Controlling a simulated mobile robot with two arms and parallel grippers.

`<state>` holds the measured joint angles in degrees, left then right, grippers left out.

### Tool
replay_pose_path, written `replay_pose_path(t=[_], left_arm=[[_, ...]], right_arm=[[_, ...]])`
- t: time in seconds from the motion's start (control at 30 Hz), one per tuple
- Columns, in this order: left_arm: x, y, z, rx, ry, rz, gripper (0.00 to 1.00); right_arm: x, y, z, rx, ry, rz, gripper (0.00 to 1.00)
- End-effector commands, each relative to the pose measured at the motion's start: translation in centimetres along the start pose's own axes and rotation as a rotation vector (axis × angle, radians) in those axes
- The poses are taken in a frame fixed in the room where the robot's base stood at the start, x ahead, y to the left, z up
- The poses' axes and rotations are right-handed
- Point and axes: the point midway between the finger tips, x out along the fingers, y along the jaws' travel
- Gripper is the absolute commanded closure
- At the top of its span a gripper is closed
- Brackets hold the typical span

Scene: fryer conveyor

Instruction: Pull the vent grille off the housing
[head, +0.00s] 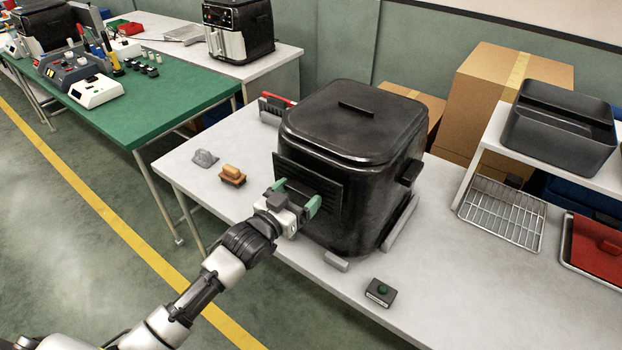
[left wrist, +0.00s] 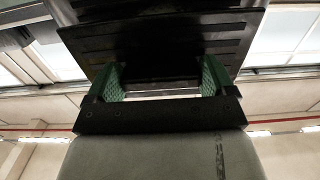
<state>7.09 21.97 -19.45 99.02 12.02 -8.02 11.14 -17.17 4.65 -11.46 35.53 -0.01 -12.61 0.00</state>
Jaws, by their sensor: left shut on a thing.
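The black fryer housing (head: 350,120) stands on the white table. The dark slatted vent grille (head: 325,188) is at its front-left face, and its left edge reaches slightly past the housing's outline. I cannot tell whether there is a gap behind it. My left gripper (head: 296,197), with green fingers, is in front of the grille and shut on it. In the left wrist view the grille (left wrist: 160,30) fills the top, with the green fingers (left wrist: 160,85) against its near side; the exact grip is dark. My right gripper is not in view.
A small box with a green button (head: 381,291) lies near the table's front edge. An orange-brown brush-like block (head: 233,174) and a grey lump (head: 205,158) lie left of the housing. A wire rack (head: 502,212) and red tray (head: 597,245) are at right.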

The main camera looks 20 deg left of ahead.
Motion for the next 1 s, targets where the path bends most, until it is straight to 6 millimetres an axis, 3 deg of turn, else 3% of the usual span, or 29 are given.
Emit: replay_pose_path(t=[0.7, 1.0], left_arm=[[-2.9, 0.0, -0.1, 0.001, -0.001, -0.001, 0.49], [-3.3, 0.0, 0.0, 0.001, 0.001, 0.0, 0.49]], right_arm=[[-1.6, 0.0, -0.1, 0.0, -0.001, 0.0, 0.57], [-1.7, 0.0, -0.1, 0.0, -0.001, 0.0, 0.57]])
